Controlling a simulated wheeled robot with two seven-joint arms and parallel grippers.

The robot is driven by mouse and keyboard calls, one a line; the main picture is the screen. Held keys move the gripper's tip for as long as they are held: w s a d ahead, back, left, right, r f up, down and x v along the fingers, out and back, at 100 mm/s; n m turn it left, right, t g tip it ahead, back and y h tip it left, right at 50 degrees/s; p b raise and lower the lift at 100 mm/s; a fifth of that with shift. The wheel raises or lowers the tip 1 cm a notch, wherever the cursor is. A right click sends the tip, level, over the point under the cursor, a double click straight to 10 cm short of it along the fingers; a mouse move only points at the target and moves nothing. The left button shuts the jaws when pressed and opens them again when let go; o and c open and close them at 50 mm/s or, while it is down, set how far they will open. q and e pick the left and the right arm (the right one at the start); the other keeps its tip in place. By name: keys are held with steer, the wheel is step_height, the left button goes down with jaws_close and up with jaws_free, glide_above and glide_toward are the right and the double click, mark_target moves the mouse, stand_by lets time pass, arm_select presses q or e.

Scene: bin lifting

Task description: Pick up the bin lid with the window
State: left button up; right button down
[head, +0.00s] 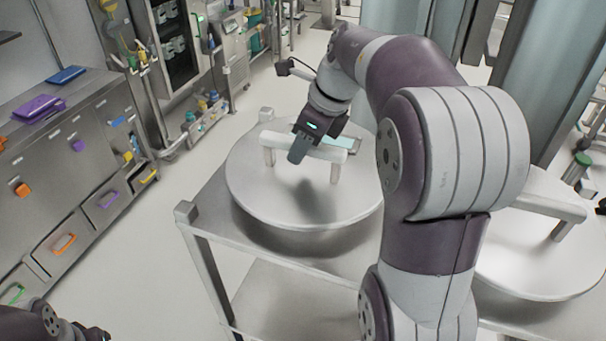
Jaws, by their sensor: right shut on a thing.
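A round pale grey lid (262,190) with a white bar handle (338,157) lies level at the left of the metal stand. A small teal window (347,143) shows on it behind the handle. My right gripper (300,150) comes down from above and is shut on the left part of the handle. My right arm hides the lid's right edge. A second round lid (535,262) with a similar bar handle lies to the right, partly behind my arm. I see no window on its visible part. Only part of my left arm shows at the bottom left corner; its fingers are out of view.
The lids are at the metal stand (205,232), which has a lower shelf. A steel drawer cabinet (60,165) with purple and blue items on top stands at the left. Bare floor lies between the cabinet and the stand. A pale column rises at the back right.

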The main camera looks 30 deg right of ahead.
stand_by(0.4)
steer(key=shift+w+r, duration=0.1)
steer(key=shift+r, duration=0.05)
steer(key=shift+d, duration=0.1)
steer(key=shift+r, duration=0.45)
step_height(320, 180, up, 4)
steer(key=shift+d+f+b, duration=0.1)
steer(key=shift+f+b, duration=0.05)
steer(key=shift+b, duration=0.25)
steer(key=s+d+r+b, duration=0.1)
steer(key=s+d+r, duration=0.5)
steer(key=d, duration=0.3)
steer(key=shift+s+d+r, duration=0.2)
steer(key=shift+s+r, duration=0.15)
steer(key=shift+r, duration=0.1)
